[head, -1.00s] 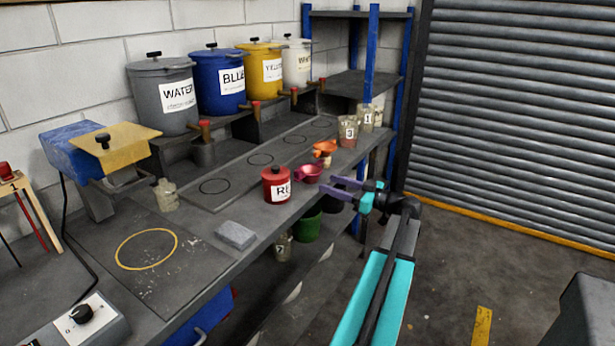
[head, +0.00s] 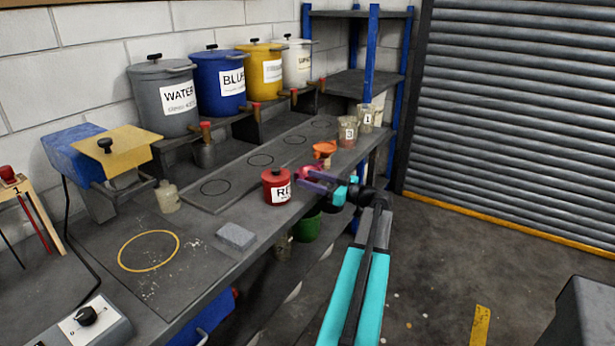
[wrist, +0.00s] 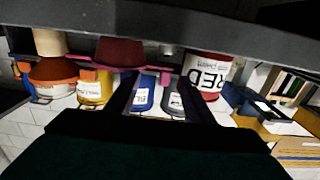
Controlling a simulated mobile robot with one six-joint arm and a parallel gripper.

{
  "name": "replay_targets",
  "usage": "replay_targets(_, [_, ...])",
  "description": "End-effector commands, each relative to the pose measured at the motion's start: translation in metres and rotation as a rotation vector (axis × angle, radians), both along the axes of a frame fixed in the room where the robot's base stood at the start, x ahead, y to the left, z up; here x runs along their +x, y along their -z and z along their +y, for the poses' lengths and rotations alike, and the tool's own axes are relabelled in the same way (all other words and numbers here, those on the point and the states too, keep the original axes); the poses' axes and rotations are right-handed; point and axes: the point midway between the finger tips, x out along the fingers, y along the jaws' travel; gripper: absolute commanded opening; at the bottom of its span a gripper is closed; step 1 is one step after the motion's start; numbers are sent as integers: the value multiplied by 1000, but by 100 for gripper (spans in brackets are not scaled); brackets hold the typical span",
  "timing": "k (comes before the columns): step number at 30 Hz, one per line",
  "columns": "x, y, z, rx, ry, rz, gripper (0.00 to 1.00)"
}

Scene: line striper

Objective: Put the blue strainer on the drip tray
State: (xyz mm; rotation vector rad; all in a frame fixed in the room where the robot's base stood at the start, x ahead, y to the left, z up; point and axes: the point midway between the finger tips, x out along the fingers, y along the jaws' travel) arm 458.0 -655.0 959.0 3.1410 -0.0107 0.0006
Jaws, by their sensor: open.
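I cannot make out a blue strainer in either view. A pink strainer (head: 313,170) sits near the bench's front edge, right of the red can, partly hidden by my jaws. It also shows, upside down, in the wrist view (wrist: 120,51), just beyond my fingers. My gripper (head: 308,181) is open at the pink strainer; I cannot tell whether it touches. An orange strainer or funnel (head: 324,149) stands just behind. The long grey plate with ring marks (head: 228,178), below the taps, looks like the drip tray; its front end is bare.
A red can (head: 276,187) stands close left of my gripper. A grey block (head: 236,236) and a small jar (head: 167,197) are farther left. Numbered cups (head: 348,132) stand at the right end. Labelled pails (head: 219,84) with taps line the shelf behind.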

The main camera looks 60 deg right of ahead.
Motion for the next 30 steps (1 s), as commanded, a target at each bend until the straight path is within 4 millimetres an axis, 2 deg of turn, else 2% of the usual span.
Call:
replay_targets(8, [4, 0, -1, 1, -1, 0, 48])
replay_targets(21, [49, 2, -4, 0, -1, 1, 48])
replay_targets(30, [52, 3, -4, 0, 0, 0, 48])
